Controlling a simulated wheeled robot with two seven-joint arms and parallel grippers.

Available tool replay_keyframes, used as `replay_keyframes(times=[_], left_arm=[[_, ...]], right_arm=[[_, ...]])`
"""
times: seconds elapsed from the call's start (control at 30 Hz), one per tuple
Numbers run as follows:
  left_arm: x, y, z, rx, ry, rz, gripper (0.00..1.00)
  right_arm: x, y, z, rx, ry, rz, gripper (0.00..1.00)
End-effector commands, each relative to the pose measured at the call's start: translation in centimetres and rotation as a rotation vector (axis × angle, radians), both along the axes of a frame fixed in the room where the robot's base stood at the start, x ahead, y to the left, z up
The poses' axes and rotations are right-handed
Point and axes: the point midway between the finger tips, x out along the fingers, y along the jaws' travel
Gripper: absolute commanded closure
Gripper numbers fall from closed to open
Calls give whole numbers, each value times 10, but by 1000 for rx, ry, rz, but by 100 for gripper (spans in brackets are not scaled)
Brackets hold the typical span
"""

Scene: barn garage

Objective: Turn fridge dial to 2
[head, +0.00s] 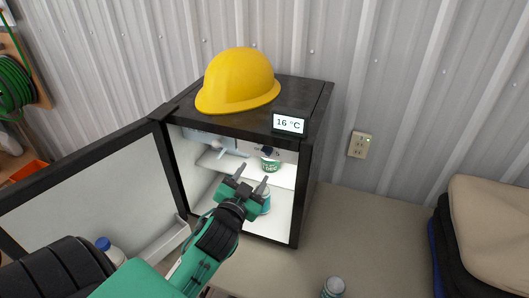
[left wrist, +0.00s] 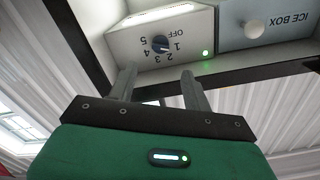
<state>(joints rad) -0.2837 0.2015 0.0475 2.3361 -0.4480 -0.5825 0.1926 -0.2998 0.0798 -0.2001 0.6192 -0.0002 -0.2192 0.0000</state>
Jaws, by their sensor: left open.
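The small black fridge (head: 318,105) stands against the wall with its door (head: 95,185) swung open to the left. In the left wrist view, the dark blue dial (left wrist: 161,44) sits on a white panel (left wrist: 135,28) marked OFF and 1 to 5, seen upside down. I cannot tell surely which mark the dial points at. My left gripper (head: 252,177) is at the fridge opening. In the left wrist view my left gripper (left wrist: 158,74) is open, its fingers apart, with the dial beyond the tips and nothing between them. My right gripper is not in view.
A yellow hard hat (head: 240,80) and a 16 °C display (head: 289,123) sit on the fridge. A green-labelled tub (head: 270,164) stands on the inner shelf. An ICE BOX panel with a round knob (left wrist: 252,28) is beside the dial. A can (head: 333,287) stands in front.

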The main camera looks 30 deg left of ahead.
Motion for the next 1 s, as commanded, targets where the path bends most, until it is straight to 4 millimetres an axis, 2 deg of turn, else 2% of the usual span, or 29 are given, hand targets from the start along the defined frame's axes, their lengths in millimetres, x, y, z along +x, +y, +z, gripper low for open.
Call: replay_keyframes(times=[0.03,0.2,0.43,0.6,0.9,1.0], left_arm=[[11,3,5,0,-1,1,50],[42,10,4,1,1,1,50],[74,18,2,1,1,1,50],[83,20,0,0,1,0,50],[85,20,0,0,1,0,50],[85,20,0,0,1,0,70]], right_arm=[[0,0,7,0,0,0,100],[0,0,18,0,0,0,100],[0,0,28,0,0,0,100],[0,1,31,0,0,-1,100],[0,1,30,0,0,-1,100],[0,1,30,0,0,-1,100]])
